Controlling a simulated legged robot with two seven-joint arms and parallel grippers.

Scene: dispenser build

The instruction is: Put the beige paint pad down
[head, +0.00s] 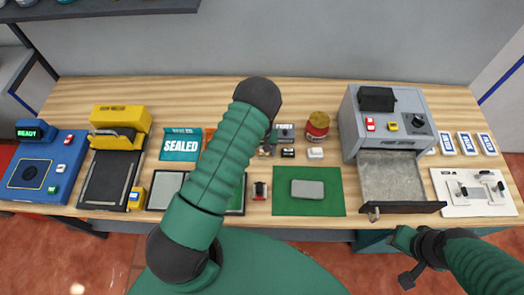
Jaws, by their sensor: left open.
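A flat grey pad with rounded corners (307,188) lies on the green mat (310,207) near the table's front. It looks grey rather than clearly beige, and no other thing is clearly a beige paint pad. My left arm reaches up across the middle of the table. My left gripper (269,143) is open behind the forearm, left of and beyond the green mat, and mostly hidden. My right gripper (413,272) is low at the right, in front of the table edge; its jaws are too unclear to read.
The grey dispenser (350,130) has its drawer (393,180) pulled out toward me. A blue station (30,180) and a yellow machine (121,118) fill the left. A white switch panel (470,207) lies right.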

